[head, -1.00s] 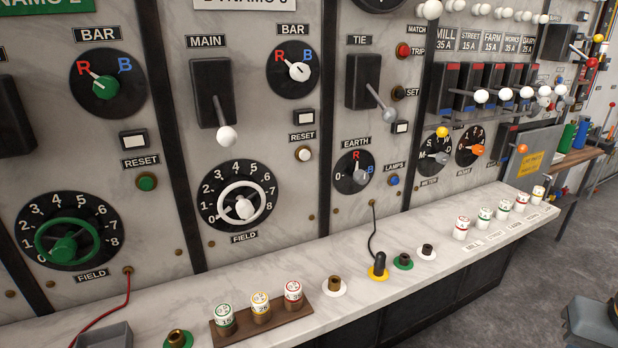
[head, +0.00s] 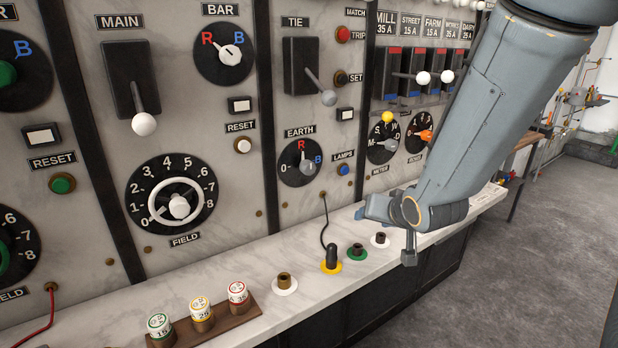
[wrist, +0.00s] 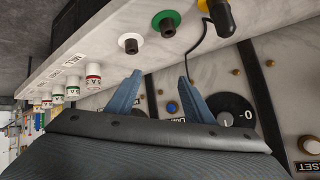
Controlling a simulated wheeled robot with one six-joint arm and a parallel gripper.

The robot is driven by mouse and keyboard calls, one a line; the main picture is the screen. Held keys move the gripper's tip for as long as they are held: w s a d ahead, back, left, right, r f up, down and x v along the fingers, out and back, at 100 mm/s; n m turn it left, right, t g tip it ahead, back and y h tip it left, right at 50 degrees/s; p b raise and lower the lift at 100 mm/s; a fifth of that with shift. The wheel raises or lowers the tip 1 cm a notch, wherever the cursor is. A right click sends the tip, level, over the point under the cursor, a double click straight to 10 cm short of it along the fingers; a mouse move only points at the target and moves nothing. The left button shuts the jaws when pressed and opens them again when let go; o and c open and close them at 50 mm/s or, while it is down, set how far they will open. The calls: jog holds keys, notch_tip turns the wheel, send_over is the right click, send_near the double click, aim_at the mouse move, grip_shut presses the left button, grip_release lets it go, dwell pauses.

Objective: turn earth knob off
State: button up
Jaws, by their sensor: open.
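The earth knob (head: 307,166) is a grey knob on a round black dial marked 0, R and B, on the panel under the EARTH label. Its pointer looks turned up towards R, away from 0. In the wrist view its black dial (wrist: 236,106) shows at the right, partly hidden by a finger. My gripper (head: 362,213) is in front of the panel, right of and lower than the knob, apart from it. In the wrist view my gripper's two blue fingers (wrist: 158,80) are spread with nothing between them.
The blue LAMPS button (head: 343,170) is just right of the earth dial. The tie lever (head: 328,97) sticks out above. On the marble ledge below, a black plug (head: 331,256) with a cord stands in a yellow socket, beside green and white sockets (head: 357,252).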

jog(key=w+a+r+t+y+b, duration=0.2)
jog(key=w+a+t+y, duration=0.1)
jog(key=w+a, duration=0.2)
jog(key=t+y+b, duration=0.1)
jog(key=t+y, duration=0.1)
jog(key=y, duration=0.3)
send_near(311, 170)
jog(key=x, duration=0.3)
jog(key=shift+m, duration=0.3)
jog(key=p+x, duration=0.1)
jog(key=x, duration=0.6)
jog(key=shift+w+a+r+p, duration=0.1)
jog(key=shift+a+p, duration=0.05)
jog(key=shift+p, duration=0.15)
jog(key=c, duration=1)
